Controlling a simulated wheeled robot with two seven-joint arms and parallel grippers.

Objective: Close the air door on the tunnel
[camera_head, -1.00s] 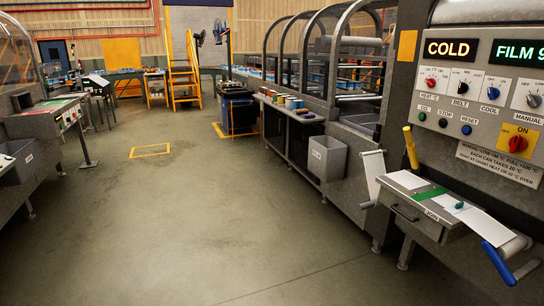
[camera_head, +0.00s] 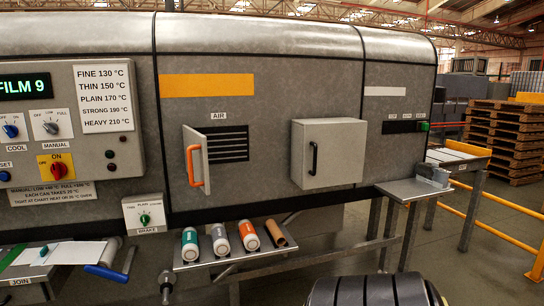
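The tunnel (camera_head: 290,85) is a long grey metal machine across the head view. The air door (camera_head: 196,172) is a small grey flap with an orange handle (camera_head: 192,166) near its left edge. It stands open, swung out to the left of a dark slotted vent (camera_head: 227,145) under the word AIR. Neither of my grippers shows, and nothing touches the door.
A grey box with a black handle (camera_head: 314,158) sticks out right of the vent. Below the door, a shelf (camera_head: 210,262) holds several rolls. A dark ribbed shape (camera_head: 372,291) at the bottom edge is unclear. Pallets (camera_head: 508,135) stand far right behind yellow rails.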

